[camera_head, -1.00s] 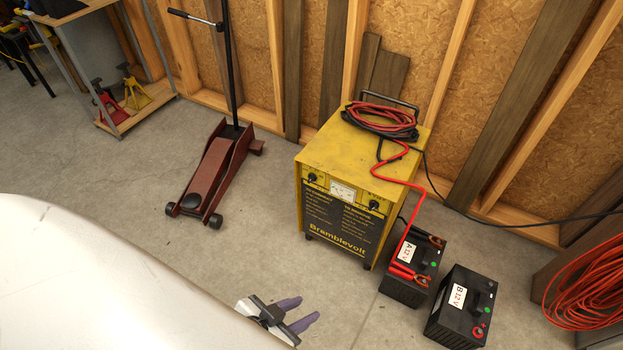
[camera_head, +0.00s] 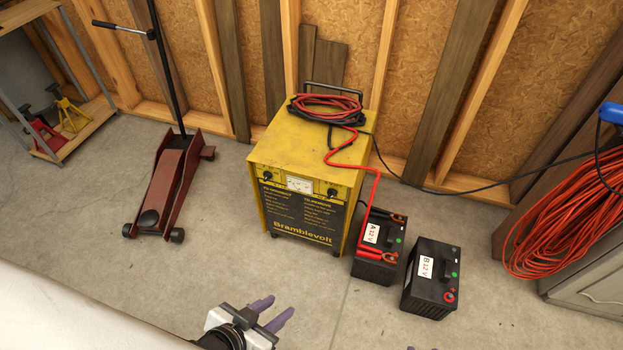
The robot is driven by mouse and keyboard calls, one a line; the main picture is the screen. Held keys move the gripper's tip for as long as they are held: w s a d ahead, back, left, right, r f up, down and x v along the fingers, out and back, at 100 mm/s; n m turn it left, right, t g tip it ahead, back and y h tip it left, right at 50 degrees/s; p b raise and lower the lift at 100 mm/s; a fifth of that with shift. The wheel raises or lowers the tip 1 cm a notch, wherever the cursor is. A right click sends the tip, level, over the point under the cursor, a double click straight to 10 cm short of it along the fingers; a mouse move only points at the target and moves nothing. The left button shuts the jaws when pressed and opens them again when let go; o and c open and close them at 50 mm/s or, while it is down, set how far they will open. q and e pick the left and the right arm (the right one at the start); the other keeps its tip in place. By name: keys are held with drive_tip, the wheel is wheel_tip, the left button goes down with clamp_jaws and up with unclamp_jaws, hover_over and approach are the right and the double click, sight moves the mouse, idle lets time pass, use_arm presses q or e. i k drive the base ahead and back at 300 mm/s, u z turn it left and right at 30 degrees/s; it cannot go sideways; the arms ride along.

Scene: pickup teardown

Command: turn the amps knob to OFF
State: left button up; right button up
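The yellow charger (camera_head: 306,152) stands on the floor in the middle of the view, with a black lettered front panel marked "Bramblevolt". Two dark knobs sit on its front, a left knob (camera_head: 268,176) and a right knob (camera_head: 332,192), with a white meter (camera_head: 299,184) between them. The knob labels and pointer settings are too small to read, so I cannot tell which is the amps knob. My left gripper (camera_head: 271,313) is at the bottom edge, its two purple fingers apart and empty, well short of the charger.
Red and black cables (camera_head: 328,106) lie coiled on the charger, and a red lead runs to battery A (camera_head: 375,266). Battery B (camera_head: 430,294) stands to its right. A red floor jack (camera_head: 172,185) is at left. A white curved panel (camera_head: 70,315) fills the lower left. Floor before the charger is clear.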

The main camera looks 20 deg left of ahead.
sight(267, 175)
drive_tip(key=u, duration=2.45)
drive_tip(key=i, duration=2.55)
drive_tip(key=z, duration=3.1)
